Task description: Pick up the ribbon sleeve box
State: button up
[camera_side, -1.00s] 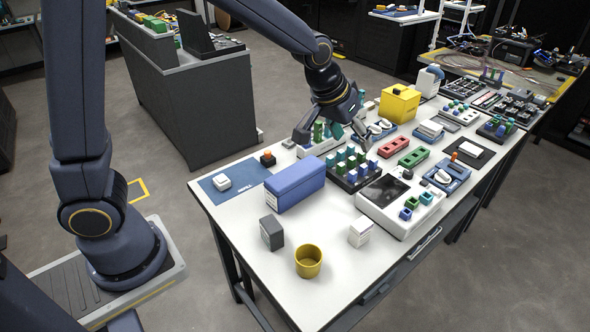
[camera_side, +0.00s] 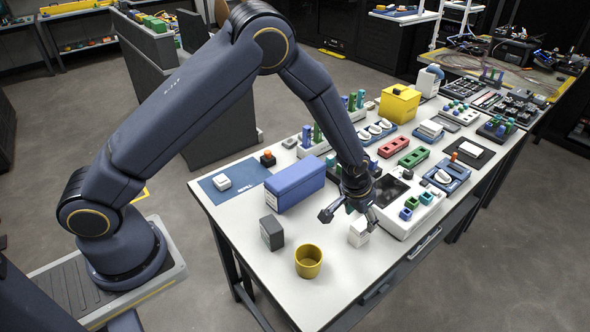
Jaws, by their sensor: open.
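A small white box (camera_side: 358,236) stands on the front part of the white table, and a small dark grey box (camera_side: 271,233) with a light label stands to its left. No label is readable, so I cannot tell which is the ribbon sleeve box. My gripper (camera_side: 349,217) is open and points down at the white box. Its right finger overlaps the box's upper part in the picture; its left finger is apart, to the left of the box. I cannot tell whether the finger touches it. Nothing shows held.
A yellow cup (camera_side: 308,262) stands between and in front of the two boxes. A long blue case (camera_side: 295,186) lies behind the grey box. A white device with a dark screen (camera_side: 392,190) stands close on the right. The table's near corner is clear.

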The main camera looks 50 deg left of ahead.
aim_at(362, 223)
jog(key=x, duration=0.5)
jog(key=shift+s+d+f, duration=0.2)
jog(key=shift+d, duration=0.15)
grip_shut()
